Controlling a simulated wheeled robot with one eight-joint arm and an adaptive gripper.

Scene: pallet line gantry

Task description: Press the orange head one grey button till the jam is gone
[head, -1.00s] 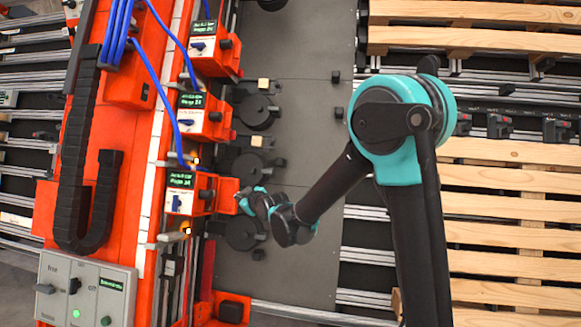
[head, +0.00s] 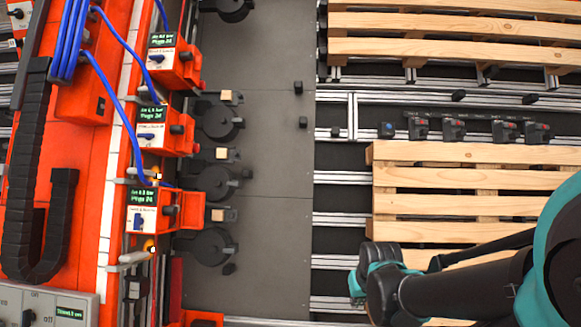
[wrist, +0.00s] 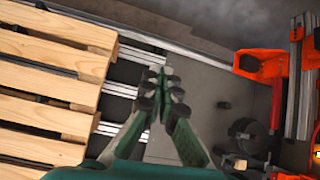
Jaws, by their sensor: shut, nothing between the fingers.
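Three orange heads stand in a column on the orange gantry: an upper head (head: 188,72), a middle head (head: 183,145) and a lower head (head: 190,210). Each has a green-lettered display, a white panel and a dark grey knob-like button, such as the lower head's button (head: 170,210). The display text is too small to read surely, so I cannot tell which is head one. My gripper (head: 357,285) is well to the right of them, by the pallets. In the wrist view my gripper (wrist: 166,90) is shut and empty, its fingertips together.
Wooden pallets (head: 450,178) lie on rails at the right. A grey plate (head: 260,160) lies between them and the heads, with black discs (head: 218,122) and small wooden blocks (head: 222,154) along its left edge. A grey switch box (head: 45,300) is at the lower left.

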